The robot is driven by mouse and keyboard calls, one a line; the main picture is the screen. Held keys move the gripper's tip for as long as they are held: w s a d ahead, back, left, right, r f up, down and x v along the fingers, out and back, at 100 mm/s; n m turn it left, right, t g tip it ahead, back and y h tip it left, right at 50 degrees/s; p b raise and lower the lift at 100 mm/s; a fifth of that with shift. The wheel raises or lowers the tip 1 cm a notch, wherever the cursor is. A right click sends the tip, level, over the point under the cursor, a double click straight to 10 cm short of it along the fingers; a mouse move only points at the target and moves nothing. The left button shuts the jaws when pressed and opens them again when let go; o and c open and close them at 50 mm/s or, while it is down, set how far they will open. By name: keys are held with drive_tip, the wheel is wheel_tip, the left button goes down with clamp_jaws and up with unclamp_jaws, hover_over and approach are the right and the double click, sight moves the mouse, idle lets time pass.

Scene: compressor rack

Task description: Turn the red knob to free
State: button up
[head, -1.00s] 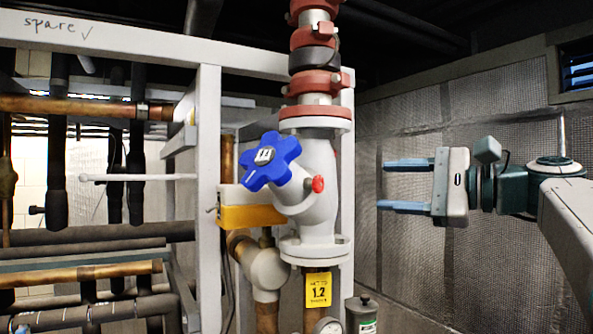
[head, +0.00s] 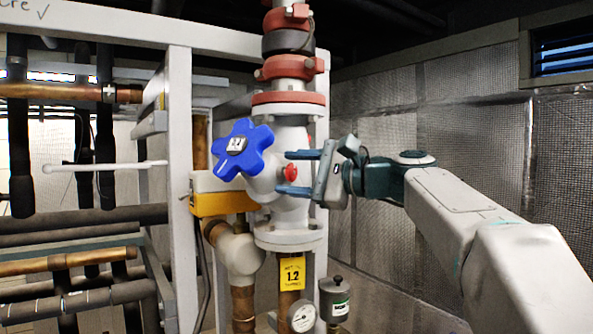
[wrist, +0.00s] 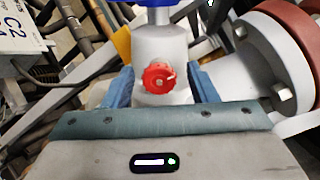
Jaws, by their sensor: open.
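The small red knob (head: 290,173) sits on the side of the grey valve body (head: 291,215). In the wrist view the red knob (wrist: 158,78) faces the camera, midway between two blue fingers. My gripper (head: 288,172) is open, with one finger above the knob and one below it in the head view. In the wrist view my gripper (wrist: 160,82) has its fingers apart on either side of the knob. I cannot tell whether either finger touches it. The mark on the knob is too small to read.
A blue star-shaped handwheel (head: 240,148) is on the valve just left of my gripper. A yellow box (head: 222,204) and a yellow tag (head: 292,273) are nearby. A gauge (head: 302,315) and a grey canister (head: 335,298) stand below. A grey frame post (head: 180,150) is to the left.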

drive_tip(key=c, duration=1)
drive_tip(key=shift+f+n+b, duration=0.15)
drive_tip(key=shift+n+b, duration=0.45)
drive_tip(key=shift+b, duration=0.1)
drive_tip(key=o, duration=1)
drive_tip(key=b+v, duration=0.3)
drive_tip(key=v, duration=1.1)
drive_tip(key=shift+w, duration=0.1)
